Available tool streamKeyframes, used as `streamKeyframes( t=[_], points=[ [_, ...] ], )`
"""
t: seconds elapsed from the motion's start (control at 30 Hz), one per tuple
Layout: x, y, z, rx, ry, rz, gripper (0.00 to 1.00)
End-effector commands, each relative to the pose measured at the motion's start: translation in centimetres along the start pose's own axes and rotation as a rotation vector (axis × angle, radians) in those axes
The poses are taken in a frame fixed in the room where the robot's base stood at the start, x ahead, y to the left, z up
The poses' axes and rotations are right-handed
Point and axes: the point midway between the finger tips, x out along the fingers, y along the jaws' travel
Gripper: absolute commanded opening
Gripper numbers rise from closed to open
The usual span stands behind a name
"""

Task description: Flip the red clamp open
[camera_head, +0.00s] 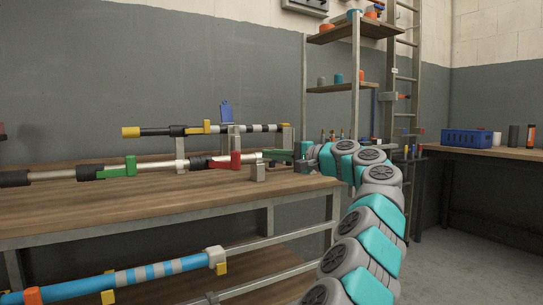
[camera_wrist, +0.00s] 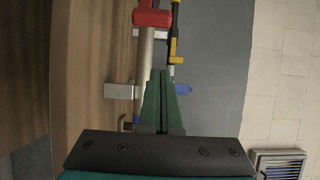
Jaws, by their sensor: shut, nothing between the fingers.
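The red clamp (camera_head: 235,160) sits around a pale pole (camera_head: 160,164) that lies level above the wooden workbench. A short upright red part stands at its right side. In the wrist view the red clamp (camera_wrist: 153,17) is at the top, just beyond my fingertips and slightly left of them. My gripper (camera_head: 267,155) is to the right of the red clamp, near the pole's right end, with a gap between them. Its green fingers (camera_wrist: 161,73) are together and empty, pointing along the pole toward the clamp.
A green clamp (camera_head: 129,167) is further left on the same pole. A yellow-tipped pole (camera_head: 160,131) runs behind, with a yellow clamp (camera_head: 206,127). A grey block (camera_head: 257,172) stands below and in front of my fingertips.

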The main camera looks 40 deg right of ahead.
Motion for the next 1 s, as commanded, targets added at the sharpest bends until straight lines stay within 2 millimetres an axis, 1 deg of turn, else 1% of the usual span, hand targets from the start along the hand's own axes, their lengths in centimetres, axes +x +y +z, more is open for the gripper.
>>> streamKeyframes(
  t=[0.03,0.1,0.2,0.3,0.53,0.57,0.63,1.0],
  points=[
    [1.0,0.1,0.0,0.0,-0.001,0.004,0.0],
    [2.2,0.1,0.0,-0.002,0.0,0.005,0.0],
    [3.8,0.0,0.0,-0.002,0.002,0.002,0.0],
    [5.2,0.1,-0.1,-0.001,0.001,0.003,0.0],
    [7.6,0.0,0.1,-0.001,-0.001,0.002,0.0],
    [7.8,0.0,0.1,-0.001,-0.002,0.001,0.0],
    [7.5,0.0,0.4,0.001,-0.002,-0.002,0.0],
    [6.8,0.1,2.0,-0.001,-0.002,-0.002,0.0]
  ],
)
